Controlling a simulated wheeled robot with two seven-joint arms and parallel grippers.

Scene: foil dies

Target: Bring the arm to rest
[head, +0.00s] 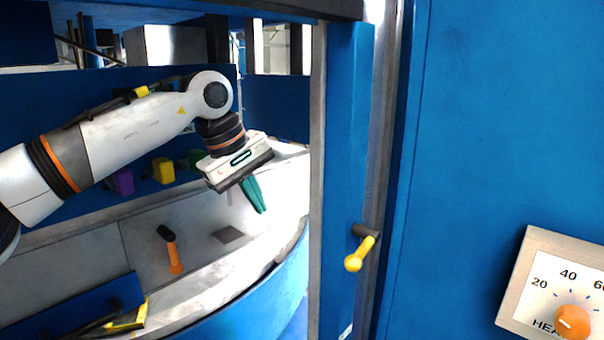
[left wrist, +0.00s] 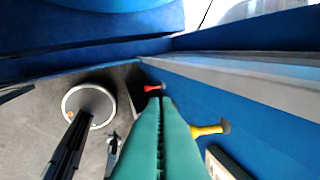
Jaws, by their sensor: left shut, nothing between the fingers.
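My left arm comes in from the left in the head view, reaching over a grey work surface (head: 90,262) inside a blue-walled enclosure. My left gripper (head: 263,211) has green fingers that point down, pressed together and empty. In the left wrist view the same fingers (left wrist: 160,100) lie side by side with nothing between them. My right gripper is in neither view.
An orange-and-black handle (head: 175,267) stands at the surface. Purple (head: 122,181), yellow (head: 163,170) and green (head: 196,158) pieces are at the back. A post (head: 345,150), yellow lever (head: 354,262) and dial panel (head: 538,268) are right. The wrist view shows a round white-rimmed thing (left wrist: 90,100).

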